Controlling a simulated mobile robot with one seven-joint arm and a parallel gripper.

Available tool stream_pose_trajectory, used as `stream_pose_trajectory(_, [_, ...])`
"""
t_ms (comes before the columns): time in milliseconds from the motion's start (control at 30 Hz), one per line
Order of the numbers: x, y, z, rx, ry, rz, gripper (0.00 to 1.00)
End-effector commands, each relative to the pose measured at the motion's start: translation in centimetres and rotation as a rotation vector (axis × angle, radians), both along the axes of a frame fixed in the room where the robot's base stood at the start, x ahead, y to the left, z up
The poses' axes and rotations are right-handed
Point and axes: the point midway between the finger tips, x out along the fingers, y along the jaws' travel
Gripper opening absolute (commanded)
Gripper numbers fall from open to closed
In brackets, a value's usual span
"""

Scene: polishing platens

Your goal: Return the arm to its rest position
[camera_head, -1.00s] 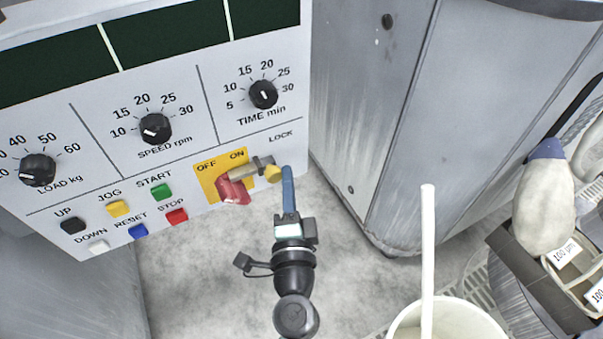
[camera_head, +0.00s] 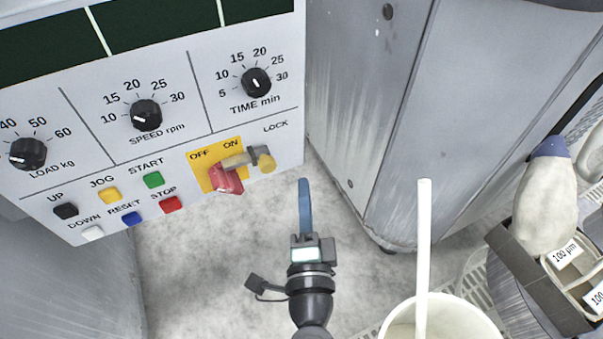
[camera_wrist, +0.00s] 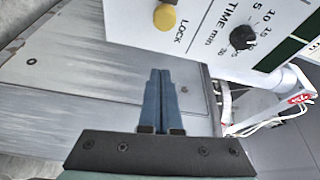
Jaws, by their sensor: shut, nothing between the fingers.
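My gripper (camera_head: 305,205) has blue fingers and is shut with nothing between them. In the head view it is over the grey floor, below and right of the control panel (camera_head: 190,110), apart from it. In the wrist view my gripper (camera_wrist: 160,80) shows its two blue fingers side by side, pointing at a grey metal cabinet side. The red switch handle (camera_head: 226,178) sits on the yellow OFF/ON plate. The brass-coloured lock knob (camera_head: 266,162) is beside it, just up and left of my fingertips.
A white bucket (camera_head: 470,318) with a white stick (camera_head: 423,250) stands at lower right. A grey cabinet (camera_head: 400,110) rises behind it. A dark divided box (camera_head: 530,280) with a pale, blue-topped object (camera_head: 547,200) is at far right. Bare floor (camera_head: 215,275) lies left of my arm.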

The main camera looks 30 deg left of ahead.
Motion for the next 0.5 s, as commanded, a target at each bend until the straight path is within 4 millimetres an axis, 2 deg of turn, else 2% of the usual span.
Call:
stream_pose_trajectory(200, [-2.4, -1.4, -0.3, 0.000, 0.002, 0.000, 0.00])
stream_pose_trajectory(500, [-3.0, -1.8, -0.1, -0.001, 0.000, 0.000, 0.00])
